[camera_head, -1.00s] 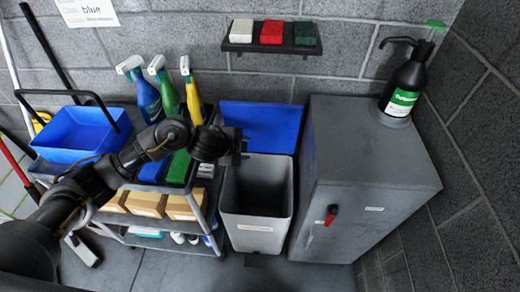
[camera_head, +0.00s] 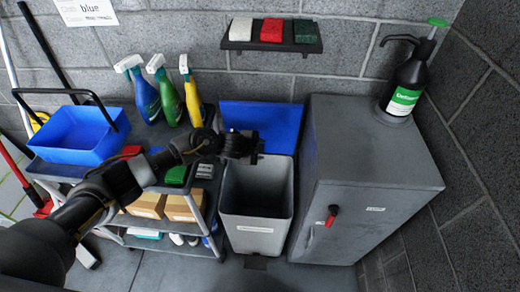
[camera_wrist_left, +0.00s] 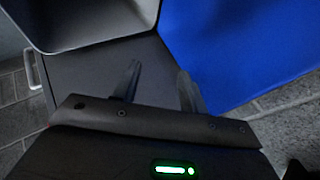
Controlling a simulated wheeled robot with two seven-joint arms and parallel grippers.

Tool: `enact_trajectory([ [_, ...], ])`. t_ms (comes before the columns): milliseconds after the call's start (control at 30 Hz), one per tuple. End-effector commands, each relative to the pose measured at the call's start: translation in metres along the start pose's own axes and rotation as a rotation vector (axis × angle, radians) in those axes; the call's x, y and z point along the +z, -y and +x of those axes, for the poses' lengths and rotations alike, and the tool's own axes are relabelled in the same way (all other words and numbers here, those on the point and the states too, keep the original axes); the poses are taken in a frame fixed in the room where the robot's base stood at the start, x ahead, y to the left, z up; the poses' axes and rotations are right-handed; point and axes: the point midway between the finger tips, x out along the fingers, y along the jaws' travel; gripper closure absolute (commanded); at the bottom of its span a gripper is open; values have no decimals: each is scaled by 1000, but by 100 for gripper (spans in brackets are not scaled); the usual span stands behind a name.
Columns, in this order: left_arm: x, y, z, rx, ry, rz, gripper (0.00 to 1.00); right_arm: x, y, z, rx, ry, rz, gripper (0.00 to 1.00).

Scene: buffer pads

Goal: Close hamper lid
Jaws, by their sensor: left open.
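The hamper (camera_head: 255,232) is a light grey bin between a cart and a grey cabinet, its dark opening facing up. Its blue lid (camera_head: 280,122) stands open, tilted back against the wall behind the bin. My left gripper (camera_head: 256,148) is open and empty at the left part of the lid, above the bin's back rim. In the left wrist view the lid (camera_wrist_left: 240,45) fills the right side, beside the spread fingers (camera_wrist_left: 158,84), and the bin's rim (camera_wrist_left: 100,38) is at the upper left. I cannot tell whether a finger touches the lid. My right gripper is not in view.
The cart (camera_head: 140,243) at the left holds a blue tub (camera_head: 80,140), spray bottles (camera_head: 170,102) and boxes. The grey cabinet (camera_head: 370,150) stands close on the right with a dark pump bottle (camera_head: 404,92) on top. A shelf with pads (camera_head: 271,31) hangs above the lid.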

Motion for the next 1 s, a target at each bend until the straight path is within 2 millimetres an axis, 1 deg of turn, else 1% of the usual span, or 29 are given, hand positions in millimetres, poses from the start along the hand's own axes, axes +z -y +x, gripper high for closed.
enact_trajectory([
  [167, 0, 0, 0, 0, 0, 0, 57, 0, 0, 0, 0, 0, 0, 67],
  [200, 0, 0, 0, 0, 0, 0, 60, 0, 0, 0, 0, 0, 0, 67],
  [500, 0, 0, 0, 0, 0, 0, 99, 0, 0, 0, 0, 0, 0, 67],
  [1000, 0, 0, 0, 0, 0, 0, 100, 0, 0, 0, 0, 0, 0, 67],
])
